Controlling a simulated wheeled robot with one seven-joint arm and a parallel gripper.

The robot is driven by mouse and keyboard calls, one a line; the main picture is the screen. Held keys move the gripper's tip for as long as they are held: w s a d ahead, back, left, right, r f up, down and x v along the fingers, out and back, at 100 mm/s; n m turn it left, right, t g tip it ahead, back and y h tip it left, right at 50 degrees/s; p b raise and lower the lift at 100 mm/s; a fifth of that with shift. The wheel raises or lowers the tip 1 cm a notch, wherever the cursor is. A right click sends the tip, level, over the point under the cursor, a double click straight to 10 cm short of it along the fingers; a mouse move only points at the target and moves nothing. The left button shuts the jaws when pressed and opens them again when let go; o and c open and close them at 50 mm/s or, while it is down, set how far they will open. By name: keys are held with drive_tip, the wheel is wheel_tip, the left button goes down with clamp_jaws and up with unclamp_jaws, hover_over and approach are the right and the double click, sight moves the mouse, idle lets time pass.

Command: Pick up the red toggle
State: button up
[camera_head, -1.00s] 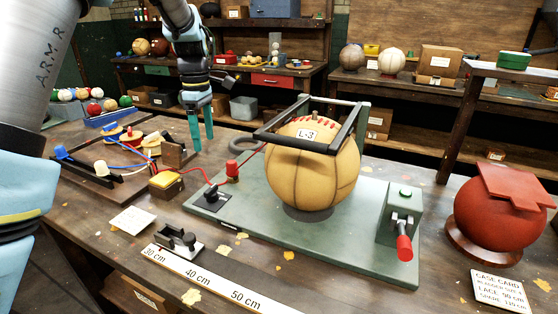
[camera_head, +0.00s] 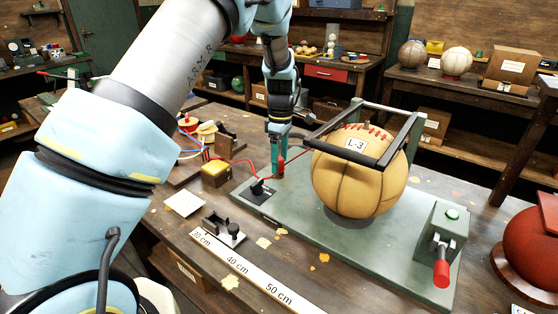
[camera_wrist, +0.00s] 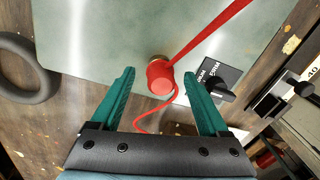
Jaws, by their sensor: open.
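The red toggle (camera_wrist: 160,80) is a short red cylinder with a red lace running from it, over the green base plate (camera_wrist: 95,35). In the wrist view it shows between the two teal fingers of my gripper (camera_wrist: 159,76), with a gap on each side. My gripper is open and points down. In the head view my gripper (camera_head: 277,172) is at the plate's far left corner, and the red toggle (camera_head: 281,166) shows partly hidden at its fingers. I cannot tell how far the fingertips are above or beside it in depth.
A tan laced ball (camera_head: 355,185) sits under a dark frame (camera_head: 378,160) just right of my gripper. A black knob (camera_wrist: 219,88) stands close to the right finger. A dark ring (camera_wrist: 28,68) lies at the left. A red-handled lever (camera_head: 441,272) is at the plate's right end.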

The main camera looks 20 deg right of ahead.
drive_tip(key=shift+f, duration=0.55)
clamp_jaws()
